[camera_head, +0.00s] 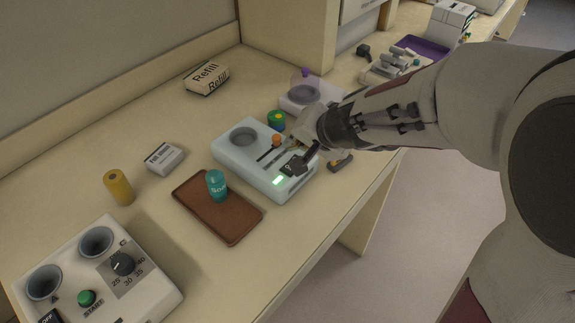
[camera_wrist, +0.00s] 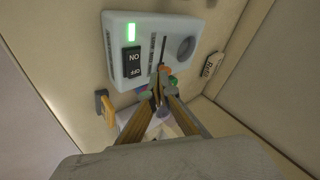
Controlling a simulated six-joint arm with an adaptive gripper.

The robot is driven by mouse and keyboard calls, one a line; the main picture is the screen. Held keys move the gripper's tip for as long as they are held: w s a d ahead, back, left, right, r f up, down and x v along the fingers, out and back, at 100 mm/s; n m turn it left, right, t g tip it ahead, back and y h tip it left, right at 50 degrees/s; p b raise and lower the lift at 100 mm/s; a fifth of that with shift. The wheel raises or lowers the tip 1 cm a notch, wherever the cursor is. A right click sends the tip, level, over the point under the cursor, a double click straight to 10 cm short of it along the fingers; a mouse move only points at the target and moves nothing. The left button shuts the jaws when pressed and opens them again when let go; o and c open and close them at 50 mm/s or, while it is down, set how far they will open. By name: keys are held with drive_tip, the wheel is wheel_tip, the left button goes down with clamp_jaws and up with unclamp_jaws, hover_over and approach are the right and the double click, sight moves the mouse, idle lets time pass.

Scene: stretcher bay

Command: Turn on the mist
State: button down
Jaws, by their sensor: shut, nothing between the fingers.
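A pale blue-white box (camera_head: 233,158) stands on the table with a round well, a slot with an orange knob (camera_head: 276,140), a black rocker switch (camera_head: 291,167) and a lit green light (camera_head: 278,181). In the wrist view, the box (camera_wrist: 118,28) shows the switch (camera_wrist: 132,62) marked ON and OFF, with the green light (camera_wrist: 131,32) glowing beside its ON end. Contact cannot be told.
A brown tray (camera_head: 230,230) holds a teal bottle (camera_head: 216,185). A white unit with knobs (camera_head: 150,295) stands at the front left. A yellow cylinder (camera_head: 118,187), a small box (camera_head: 164,158) and a Refill box (camera_head: 206,78) stand left. A purple-topped device (camera_head: 298,96) is behind.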

drive_tip(key=shift+w+d+r, duration=0.1)
drive_tip(key=shift+d+r, duration=0.05)
drive_tip(key=shift+r, duration=0.7)
drive_tip(key=shift+n+g, duration=0.4)
drive_tip(key=shift+g, duration=0.4)
drive_tip(key=s, duration=0.1)
drive_tip(key=s+f, duration=0.1)
drive_tip(key=s+a+f, duration=0.1)
drive_tip(key=shift+s+a, duration=0.1)
drive_tip(key=shift+s, duration=0.25)
drive_tip(key=s+d+r+n+h, duration=0.2)
drive_tip(key=s+d, duration=0.4)
drive_tip(key=s, duration=0.5)
drive_tip(key=s+d+r+n+h, duration=0.2)
drive_tip(key=s+d+r, duration=0.2)
drive_tip(key=s, duration=0.8)
drive_tip(key=shift+d+r+n, duration=0.35)
drive_tip(key=shift+d+n, duration=0.05)
drive_tip(key=shift+d, duration=0.55)
